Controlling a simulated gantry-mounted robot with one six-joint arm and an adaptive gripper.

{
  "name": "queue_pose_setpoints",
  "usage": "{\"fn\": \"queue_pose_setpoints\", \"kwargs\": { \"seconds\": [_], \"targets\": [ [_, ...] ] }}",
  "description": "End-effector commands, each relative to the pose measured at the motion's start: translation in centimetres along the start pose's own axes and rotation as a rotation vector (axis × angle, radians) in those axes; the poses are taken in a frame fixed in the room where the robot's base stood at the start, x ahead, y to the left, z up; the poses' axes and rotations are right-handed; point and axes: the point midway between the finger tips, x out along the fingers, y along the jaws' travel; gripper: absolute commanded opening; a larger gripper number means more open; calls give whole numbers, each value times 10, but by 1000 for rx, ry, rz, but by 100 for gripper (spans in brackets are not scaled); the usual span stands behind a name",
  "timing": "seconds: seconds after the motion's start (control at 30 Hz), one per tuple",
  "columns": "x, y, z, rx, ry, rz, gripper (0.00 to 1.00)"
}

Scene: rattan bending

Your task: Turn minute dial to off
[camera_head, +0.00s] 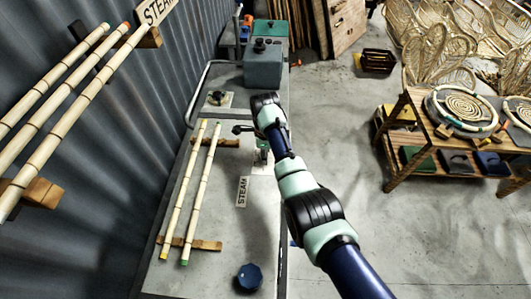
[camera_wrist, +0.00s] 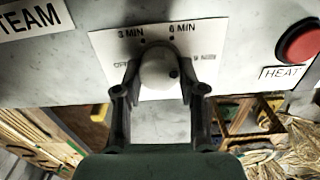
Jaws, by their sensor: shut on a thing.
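The minute dial (camera_wrist: 158,66) is a pale round knob with a dark dot on its right side. It sits on a white plate (camera_wrist: 104,45) marked OFF, 3 MIN, 6 MIN and 9 MIN; the dot lies toward the 9 MIN side. My gripper (camera_wrist: 159,80) is shut on the dial, one dark finger on each side. In the head view, my gripper (camera_head: 262,157) points down at the bench near its right edge, and the dial is hidden there.
A red HEAT button (camera_wrist: 299,43) is right of the plate. A STEAM label (camera_head: 243,191) lies on the grey bench (camera_head: 225,270). Two bamboo poles (camera_head: 188,195) lie left of my gripper. A blue knob (camera_head: 249,277) is at the near end.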

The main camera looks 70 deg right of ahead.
Motion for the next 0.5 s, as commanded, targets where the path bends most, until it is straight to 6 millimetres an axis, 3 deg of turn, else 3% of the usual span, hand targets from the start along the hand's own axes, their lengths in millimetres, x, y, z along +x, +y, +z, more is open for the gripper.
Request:
{"fn": "queue_pose_setpoints", "kwargs": {
  "seconds": [0.5],
  "targets": [
    [-1, -2, 1, -483, 0, 0, 5]
  ]
}}
